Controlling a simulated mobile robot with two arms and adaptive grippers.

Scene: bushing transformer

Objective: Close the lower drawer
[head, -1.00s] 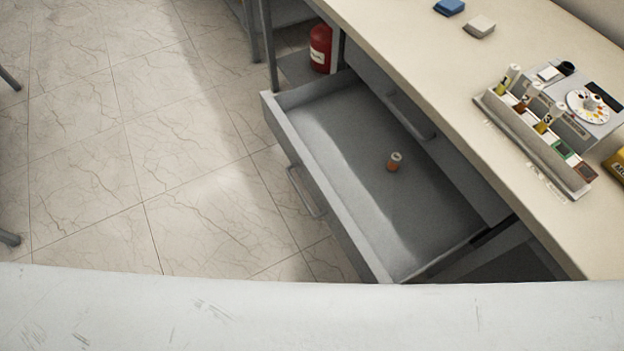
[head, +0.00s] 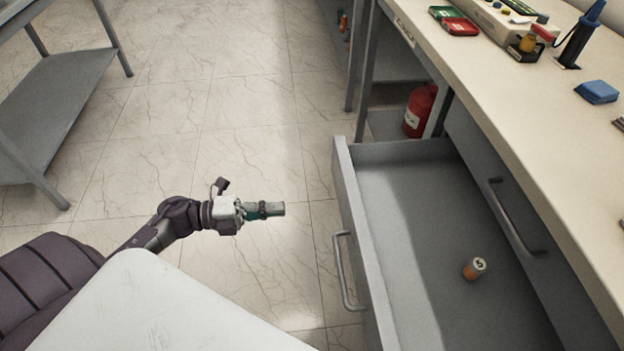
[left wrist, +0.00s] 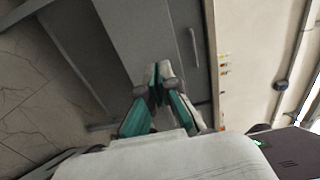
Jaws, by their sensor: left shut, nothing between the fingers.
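The lower drawer (head: 415,225) is grey and stands pulled out from under the bench in the head view. Its front faces left and carries a bar handle (head: 340,268). A small orange bottle with a white cap (head: 474,268) stands inside it. My left gripper (head: 280,209) is shut and empty, to the left of the drawer front, with a gap of floor between them. In the left wrist view the same gripper (left wrist: 160,68) shows its fingertips together, with grey drawer surfaces beyond. My right gripper is not in view.
The closed upper drawer has a bar handle (head: 510,215) under the bench top (head: 520,110). A red fire extinguisher (head: 420,110) stands behind the open drawer. A grey shelf table (head: 60,100) is at far left. Tiled floor between is clear.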

